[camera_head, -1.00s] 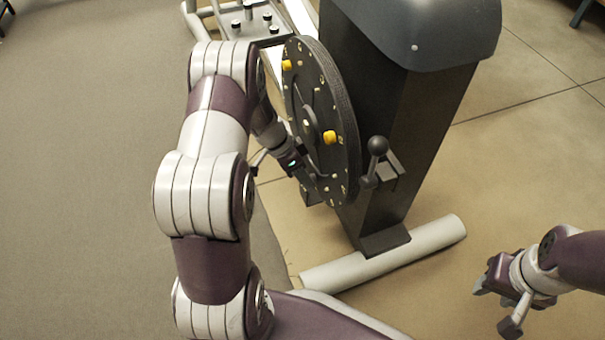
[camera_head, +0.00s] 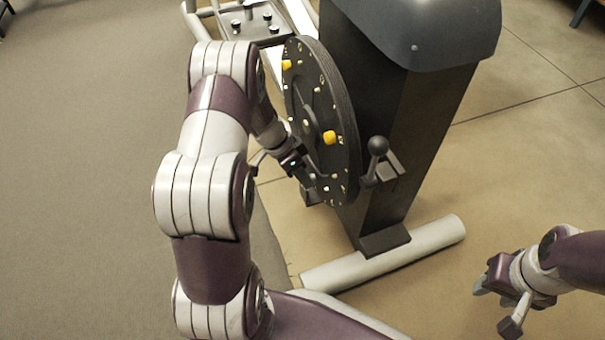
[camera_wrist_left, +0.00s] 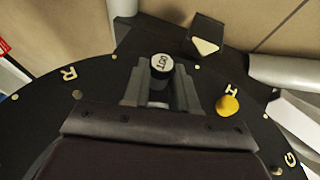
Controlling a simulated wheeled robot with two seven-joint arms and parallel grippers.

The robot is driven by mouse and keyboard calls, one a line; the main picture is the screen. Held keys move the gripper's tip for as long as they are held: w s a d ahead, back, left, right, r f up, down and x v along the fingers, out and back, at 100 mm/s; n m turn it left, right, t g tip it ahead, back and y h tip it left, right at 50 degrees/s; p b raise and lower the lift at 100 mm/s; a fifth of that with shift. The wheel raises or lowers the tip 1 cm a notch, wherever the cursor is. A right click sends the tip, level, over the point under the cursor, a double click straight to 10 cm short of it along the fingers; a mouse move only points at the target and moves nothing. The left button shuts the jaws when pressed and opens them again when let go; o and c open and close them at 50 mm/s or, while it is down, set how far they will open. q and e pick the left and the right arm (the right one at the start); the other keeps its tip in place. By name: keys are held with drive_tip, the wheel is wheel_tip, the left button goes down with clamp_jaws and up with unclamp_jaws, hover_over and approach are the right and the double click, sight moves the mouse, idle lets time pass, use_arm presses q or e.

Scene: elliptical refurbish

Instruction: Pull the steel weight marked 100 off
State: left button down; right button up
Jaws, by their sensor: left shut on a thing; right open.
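The steel weight marked 100 (camera_wrist_left: 160,66) shows in the left wrist view as a short cylinder with a pale face and dark rim. It sits between the fingers of my left gripper (camera_wrist_left: 160,88), which is shut on it, at the black disc (camera_wrist_left: 110,85). In the head view my left gripper (camera_head: 305,174) is at the lower left face of the upright disc (camera_head: 345,100), and the weight is hidden there. I cannot tell whether the weight still touches the disc. My right gripper (camera_head: 498,298) is open and empty at the lower right, away from the machine.
The disc carries yellow knobs (camera_head: 329,138), small pegs and letters. A black ball-ended lever (camera_head: 377,147) stands to its right, beside the dark machine column (camera_head: 425,130). A white foot bar (camera_head: 385,255) lies on the floor below. The grey carpet (camera_head: 80,180) at left is clear.

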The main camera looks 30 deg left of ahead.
use_arm(q)
drive_tip(key=shift+a, duration=0.1)
drive_tip(key=s+a, duration=1.1)
drive_tip(key=s, duration=0.2)
idle(0.7)
